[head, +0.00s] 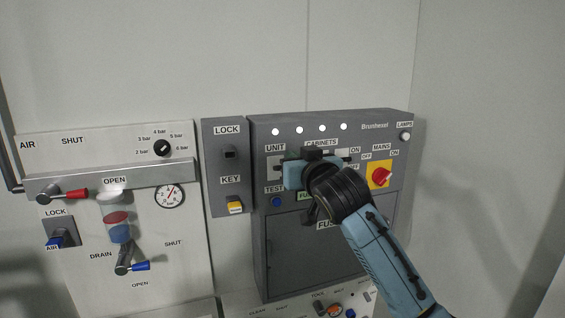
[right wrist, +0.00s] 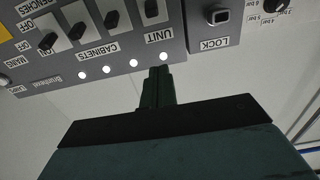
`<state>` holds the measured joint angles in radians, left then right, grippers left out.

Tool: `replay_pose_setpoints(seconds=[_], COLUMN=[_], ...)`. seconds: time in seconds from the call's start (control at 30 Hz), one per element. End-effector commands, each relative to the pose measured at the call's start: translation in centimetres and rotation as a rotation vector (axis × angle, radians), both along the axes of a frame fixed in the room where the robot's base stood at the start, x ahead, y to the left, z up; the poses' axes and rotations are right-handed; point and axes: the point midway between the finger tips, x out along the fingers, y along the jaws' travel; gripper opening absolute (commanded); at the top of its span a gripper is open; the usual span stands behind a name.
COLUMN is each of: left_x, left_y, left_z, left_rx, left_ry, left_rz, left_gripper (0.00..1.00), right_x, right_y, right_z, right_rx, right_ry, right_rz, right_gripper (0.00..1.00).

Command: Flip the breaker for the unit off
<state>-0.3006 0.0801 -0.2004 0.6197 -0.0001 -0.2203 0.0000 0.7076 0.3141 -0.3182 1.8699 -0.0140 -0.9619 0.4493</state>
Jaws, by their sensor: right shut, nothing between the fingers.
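The unit breaker (right wrist: 151,12) is a black lever on a white plate beside the UNIT label (right wrist: 159,35), at the top of the right wrist view, where the panel appears upside down. In the head view the UNIT label (head: 275,148) shows, but my right gripper (head: 293,155) hides most of the breaker below it. In the right wrist view my right gripper (right wrist: 158,72) is shut and empty, its tips close to the panel edge by the UNIT label. I cannot tell whether they touch anything. My left gripper is out of view.
Cabinets breakers (right wrist: 113,18) sit beside the unit breaker. A red MAINS switch (head: 381,175) is to the right, with a blue TEST button (head: 276,202) below. The LOCK and KEY panel (head: 226,165) and air panel (head: 95,150) stand left. The wall above is clear.

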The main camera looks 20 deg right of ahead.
Motion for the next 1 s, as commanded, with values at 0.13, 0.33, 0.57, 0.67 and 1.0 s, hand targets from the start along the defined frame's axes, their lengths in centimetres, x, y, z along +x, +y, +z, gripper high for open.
replay_pose_setpoints(seconds=[0.13, 0.33, 0.57, 0.67, 1.0], left_x=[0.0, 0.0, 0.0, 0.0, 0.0], left_y=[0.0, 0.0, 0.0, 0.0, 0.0], left_z=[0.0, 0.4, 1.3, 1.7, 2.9], left_rx=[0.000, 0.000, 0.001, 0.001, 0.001], left_ry=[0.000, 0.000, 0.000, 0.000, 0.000], left_rz=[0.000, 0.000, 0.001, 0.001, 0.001], left_gripper=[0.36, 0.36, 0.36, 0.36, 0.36], right_x=[0.1, 1.3, 4.7, 6.1, 10.1], right_y=[0.0, 0.0, 0.1, 0.2, 0.3], right_z=[-0.1, 0.0, 0.0, 0.0, -0.6], right_rx=[0.000, 0.000, -0.001, -0.001, -0.001], right_ry=[0.001, 0.002, 0.003, 0.004, 0.006], right_rz=[0.000, 0.000, -0.001, -0.001, 0.000], right_gripper=[0.00, 0.00, 0.00, 0.00, 0.00])
